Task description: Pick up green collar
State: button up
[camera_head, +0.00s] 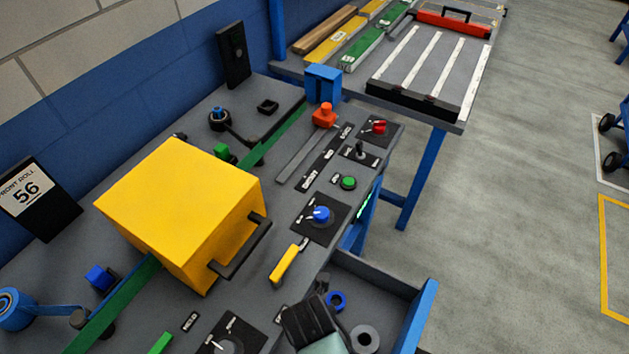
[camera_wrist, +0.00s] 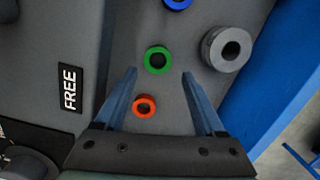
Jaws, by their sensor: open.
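The green collar (camera_wrist: 158,51) is a small ring with a dark hole, lying on the grey surface in the upper middle of the wrist view. My gripper (camera_wrist: 163,75) is open above the surface, its two blue fingers apart. The green collar shows just beyond the fingertips, between their lines. An orange collar (camera_wrist: 145,105) lies closer, between the fingers in the picture. In the head view my gripper (camera_head: 318,318) hangs over the tray at the panel's front edge; the green collar is not visible there, probably hidden behind my gripper.
A blue collar (camera_wrist: 177,3) lies at the top of the wrist view, and a larger grey ring (camera_wrist: 227,48) lies right of the green collar. A blue tray wall (camera_wrist: 285,65) stands at the right. A yellow box (camera_head: 165,205) and a yellow-handled lever (camera_head: 285,266) stand on the panel.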

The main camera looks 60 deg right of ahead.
jog(key=shift+w+d+f+b, duration=0.15)
jog(key=shift+f, duration=1.4)
jog(key=shift+w+d+f+b, duration=0.1)
jog(key=shift+d+f+b, duration=0.05)
jog(key=shift+f, duration=1.35)
jog(key=shift+c, duration=0.2)
grip_shut()
jog(key=shift+r, duration=0.15)
notch_tip(320, 180, up, 18)
jog(key=p, duration=0.2)
jog(key=shift+p, duration=0.35)
